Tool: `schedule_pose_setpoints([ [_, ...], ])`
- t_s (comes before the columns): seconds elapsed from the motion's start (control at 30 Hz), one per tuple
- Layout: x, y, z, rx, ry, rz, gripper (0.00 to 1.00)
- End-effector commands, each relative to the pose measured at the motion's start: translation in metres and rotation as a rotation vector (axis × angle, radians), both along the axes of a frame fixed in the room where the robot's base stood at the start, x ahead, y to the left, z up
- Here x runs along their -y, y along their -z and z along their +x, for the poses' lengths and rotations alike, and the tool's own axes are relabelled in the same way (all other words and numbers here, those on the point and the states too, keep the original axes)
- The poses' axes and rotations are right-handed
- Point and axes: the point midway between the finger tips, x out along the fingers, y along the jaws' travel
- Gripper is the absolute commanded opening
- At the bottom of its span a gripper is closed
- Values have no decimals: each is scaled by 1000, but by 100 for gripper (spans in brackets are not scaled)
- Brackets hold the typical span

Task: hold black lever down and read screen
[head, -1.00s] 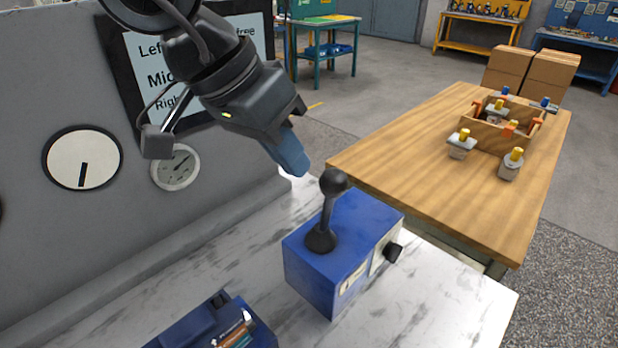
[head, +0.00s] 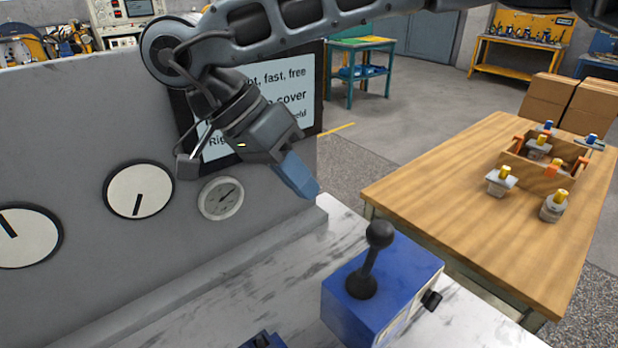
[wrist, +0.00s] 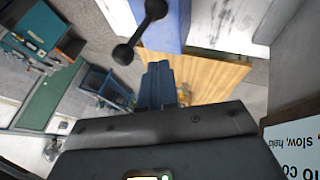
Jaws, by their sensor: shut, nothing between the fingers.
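The black lever (head: 370,262) has a round knob and stands up, slightly tilted, on top of a blue box (head: 395,290) on the marble bench. It also shows at the top of the wrist view (wrist: 140,30). My gripper (head: 305,188) has blue fingertips that are shut and empty. It is in the air up and to the left of the lever, apart from it. The screen (head: 272,92) has a black frame on the grey panel. My arm hides part of its text; "fast, free" and "cover" can be read.
Dials (head: 138,190) are on the grey panel (head: 70,120) at left. Another blue device (head: 262,341) shows at the bottom edge. A wooden table (head: 440,180) with an open box (head: 545,172) and several parts stands at right. The air between gripper and lever looks clear.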

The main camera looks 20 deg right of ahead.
Motion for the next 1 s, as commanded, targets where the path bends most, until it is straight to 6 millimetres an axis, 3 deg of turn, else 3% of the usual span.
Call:
schedule_pose_setpoints([
  [0.4, 44, 65, -19, -2, 2, 2, 0],
  [0.7, 60, 67, -49, 0, 0, 0, 0],
  [1.0, 61, 69, -52, 2, 0, -1, 0],
])
